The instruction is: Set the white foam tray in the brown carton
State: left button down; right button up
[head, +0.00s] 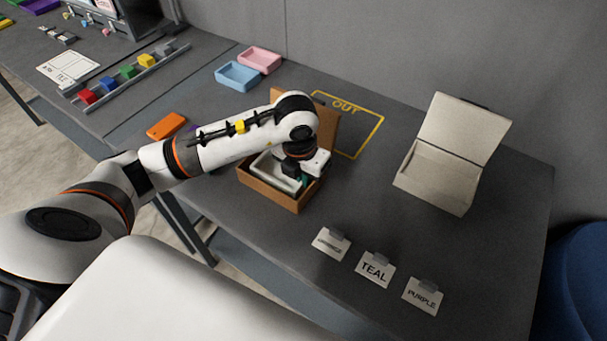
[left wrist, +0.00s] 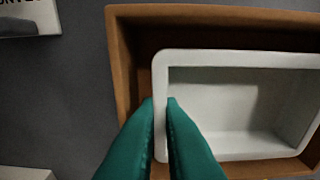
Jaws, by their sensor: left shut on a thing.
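The brown carton (head: 271,197) stands open on the grey table, its lid flap raised at the back. The white foam tray (head: 263,168) is inside the carton's walls in the head view, partly hidden by my left arm. My left gripper (head: 297,180) is over the carton, its teal fingers shut on the tray's rim. In the left wrist view the fingers (left wrist: 160,105) pinch the tray's near wall, and the tray (left wrist: 240,55) lies within the outline of the carton (left wrist: 133,25). I cannot tell whether the tray touches the carton floor. My right gripper is out of view.
An open cream box (head: 432,185) stands at the right. Label cards, including TEAL (head: 375,270), lie along the front. Blue (head: 238,76) and pink (head: 260,60) trays and an orange block (head: 166,125) lie behind and left. The table between carton and cream box is clear.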

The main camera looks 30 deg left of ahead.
pick_arm(q)
jog(key=shift+f, duration=0.15)
dwell(0.3)
jog(key=c, duration=1.5)
grip_release()
